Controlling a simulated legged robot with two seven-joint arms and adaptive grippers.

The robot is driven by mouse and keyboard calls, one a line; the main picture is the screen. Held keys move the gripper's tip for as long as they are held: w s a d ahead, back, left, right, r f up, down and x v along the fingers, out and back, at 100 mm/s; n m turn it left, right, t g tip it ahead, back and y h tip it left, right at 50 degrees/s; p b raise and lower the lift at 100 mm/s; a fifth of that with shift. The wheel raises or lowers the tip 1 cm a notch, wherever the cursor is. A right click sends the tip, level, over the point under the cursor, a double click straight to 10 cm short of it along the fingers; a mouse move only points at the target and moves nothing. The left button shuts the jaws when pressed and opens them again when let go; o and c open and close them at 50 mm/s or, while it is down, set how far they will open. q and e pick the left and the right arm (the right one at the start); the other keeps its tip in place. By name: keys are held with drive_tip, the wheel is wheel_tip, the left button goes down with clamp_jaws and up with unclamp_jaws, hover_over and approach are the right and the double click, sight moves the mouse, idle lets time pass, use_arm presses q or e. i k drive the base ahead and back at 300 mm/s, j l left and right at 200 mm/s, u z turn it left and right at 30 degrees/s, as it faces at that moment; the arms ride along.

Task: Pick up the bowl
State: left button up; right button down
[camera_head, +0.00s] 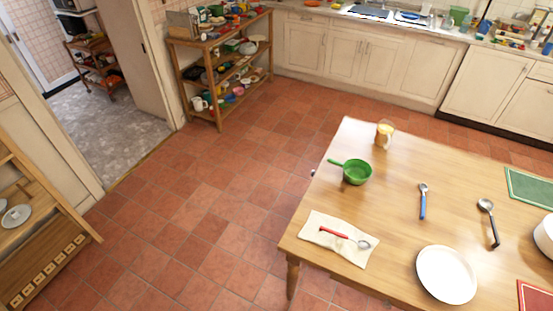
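A white, deep round dish that looks like a bowl (543,238) stands on the wooden table (395,215) and is cut off by the right edge of the head view. A green bowl-shaped vessel with a handle (356,172) stands near the table's left edge, its handle pointing left. A flat white plate (446,275) lies at the near side of the table. Neither of my grippers shows in the head view.
A red-handled spoon (345,237) lies on a cream cloth (320,246). A blue-handled spoon (422,202), a black-handled ladle (490,222), a glass mug (384,134) and a green mat (528,188) are also on the table. The tiled floor to the left is clear.

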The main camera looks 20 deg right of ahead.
sight(357, 172)
drive_tip(key=i+j+u, duration=0.45)
drive_tip(key=i+u, duration=0.25)
drive_tip(key=i, duration=0.15)
drive_tip(key=i+z, duration=0.4)
drive_tip(key=i+j+z, duration=0.15)
drive_tip(key=i+z, duration=0.45)
drive_tip(key=z, duration=0.3)
drive_tip(key=i+z, duration=0.15)
drive_tip(key=z, duration=0.3)
drive_tip(key=i+z, duration=0.2)
drive_tip(key=z, duration=0.3)
drive_tip(key=i+j+z, duration=0.15)
drive_tip(key=z, duration=0.35)
drive_tip(key=i+j+z, duration=0.1)
drive_tip(key=z, duration=0.35)
drive_tip(key=j, duration=0.1)
